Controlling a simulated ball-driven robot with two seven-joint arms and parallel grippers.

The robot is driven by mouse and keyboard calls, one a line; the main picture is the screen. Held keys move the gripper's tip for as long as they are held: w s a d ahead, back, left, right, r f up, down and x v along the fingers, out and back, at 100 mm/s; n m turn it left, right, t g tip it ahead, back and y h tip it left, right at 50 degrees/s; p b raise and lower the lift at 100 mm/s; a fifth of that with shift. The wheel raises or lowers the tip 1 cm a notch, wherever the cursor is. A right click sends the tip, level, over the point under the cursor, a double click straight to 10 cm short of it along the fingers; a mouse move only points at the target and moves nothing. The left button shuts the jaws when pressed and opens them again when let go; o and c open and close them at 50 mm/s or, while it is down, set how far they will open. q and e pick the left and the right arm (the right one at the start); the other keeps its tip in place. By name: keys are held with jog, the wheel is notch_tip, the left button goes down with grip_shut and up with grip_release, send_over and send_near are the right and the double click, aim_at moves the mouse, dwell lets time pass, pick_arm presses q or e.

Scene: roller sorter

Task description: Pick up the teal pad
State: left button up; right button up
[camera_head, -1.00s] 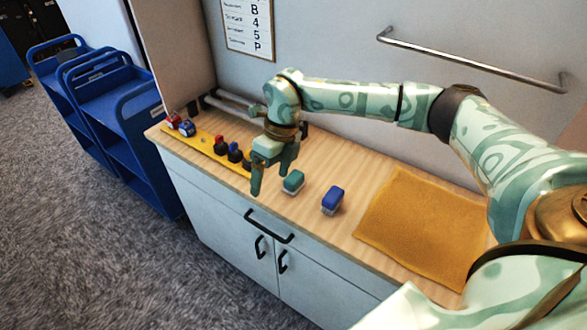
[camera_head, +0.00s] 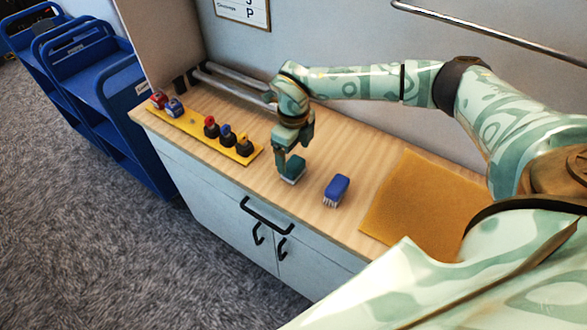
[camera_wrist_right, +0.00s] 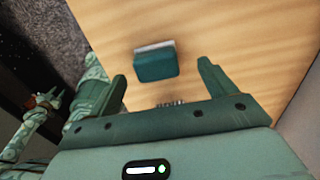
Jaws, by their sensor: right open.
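The teal pad (camera_head: 293,170) is a small block with a pale base, lying on the wooden counter. In the head view my right gripper (camera_head: 288,164) is right at it and partly covers it. In the right wrist view the teal pad (camera_wrist_right: 156,62) lies ahead of the fingers, between their lines. My right gripper (camera_wrist_right: 163,72) is open and empty there, with a finger to each side. I cannot tell from the head view how high the fingertips are above the counter.
A blue brush-like block (camera_head: 336,189) lies right of the teal pad. A yellow strip (camera_head: 200,131) with several red, blue and yellow-topped pieces lies to the left. An orange mat (camera_head: 420,203) covers the counter's right part. Metal rollers (camera_head: 230,87) lie along the wall.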

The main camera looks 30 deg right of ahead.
aim_at(294, 163)
jog(key=f, duration=0.3)
jog(key=f+b, duration=0.1)
jog(key=shift+s+a+f, duration=0.2)
jog(key=shift+s+f, duration=0.1)
jog(key=shift+f, duration=0.25)
jog(key=shift+c, duration=0.6)
pick_arm(q)
jog(key=shift+s+d+f, duration=0.45)
jog(key=shift+d, duration=0.05)
pick_arm(e)
jog(key=c, duration=1)
jog(key=shift+r, duration=0.2)
